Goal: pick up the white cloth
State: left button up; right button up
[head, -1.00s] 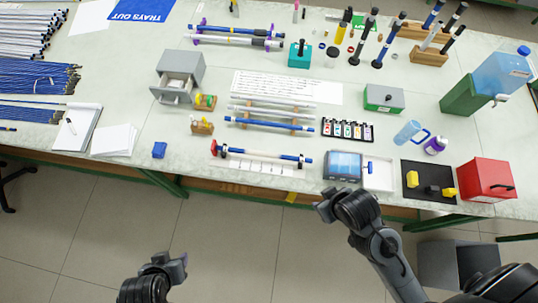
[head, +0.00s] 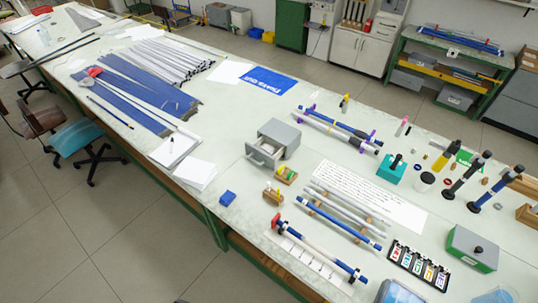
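No item is clearly recognisable as a cloth. A stack of flat white sheets (head: 195,176) lies near the table's front edge, right of a white pad (head: 173,149); I cannot tell whether it is cloth or paper. Another flat white sheet (head: 231,72) lies at the back, left of the blue lettered sheet (head: 269,81). A long white sheet with printed lines (head: 371,195) lies right of the grey drawer box. Neither gripper can be made out in the head view now.
Chairs (head: 82,140) stand before the table. Rod racks and a green box (head: 472,248) are at right.

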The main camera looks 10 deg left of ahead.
dwell(0.4)
pick_arm(q)
jog(key=o, duration=1.1)
jog(key=shift+c, duration=0.2)
